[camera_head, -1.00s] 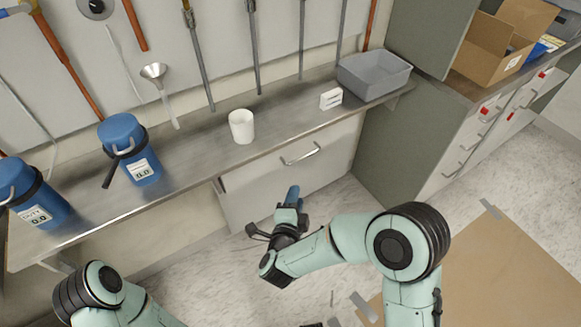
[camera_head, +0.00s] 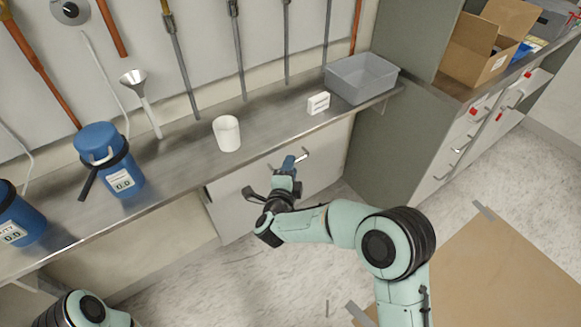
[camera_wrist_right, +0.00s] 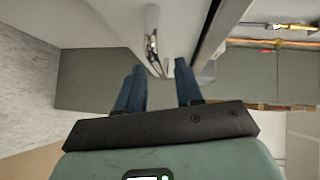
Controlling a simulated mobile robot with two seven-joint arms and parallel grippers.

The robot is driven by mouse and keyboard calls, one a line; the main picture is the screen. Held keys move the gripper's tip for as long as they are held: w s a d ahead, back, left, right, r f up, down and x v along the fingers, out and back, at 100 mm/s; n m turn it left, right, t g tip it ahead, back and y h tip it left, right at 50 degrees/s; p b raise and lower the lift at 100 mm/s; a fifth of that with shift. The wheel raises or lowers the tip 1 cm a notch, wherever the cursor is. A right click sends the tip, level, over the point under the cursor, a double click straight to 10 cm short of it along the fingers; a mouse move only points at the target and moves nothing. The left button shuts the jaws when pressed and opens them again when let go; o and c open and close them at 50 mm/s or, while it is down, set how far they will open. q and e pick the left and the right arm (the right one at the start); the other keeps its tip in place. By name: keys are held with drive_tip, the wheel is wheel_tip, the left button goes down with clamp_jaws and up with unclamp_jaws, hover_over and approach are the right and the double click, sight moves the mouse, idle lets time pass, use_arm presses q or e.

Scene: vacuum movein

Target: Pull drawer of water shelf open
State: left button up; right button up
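The drawer (camera_head: 229,201) is a pale front under the steel shelf (camera_head: 180,155), and it looks closed. Its metal bar handle (camera_head: 304,156) shows just right of my right gripper (camera_head: 289,163); the rest of the bar is hidden behind the gripper. In the right wrist view the two blue fingers of the right gripper (camera_wrist_right: 159,72) are apart. The handle (camera_wrist_right: 152,25) lies ahead of the gap between them, its near end close to the fingertips. I cannot tell whether they touch. Of my left arm only a link shows at the lower left; its gripper is out of view.
On the shelf stand a white cup (camera_head: 227,134), a small white box (camera_head: 318,103), a grey bin (camera_head: 361,78) and blue containers (camera_head: 108,160). A grey-green cabinet (camera_head: 392,130) stands right of the drawer. The floor before the drawer is clear.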

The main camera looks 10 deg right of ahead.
use_arm(q)
drive_tip(key=shift+w, duration=0.1)
use_arm(e)
drive_tip(key=shift+w+d, duration=0.25)
drive_tip(key=shift+w, duration=0.2)
clamp_jaws()
use_arm(q)
drive_tip(key=shift+f, duration=0.1)
use_arm(e)
drive_tip(key=shift+s, duration=0.1)
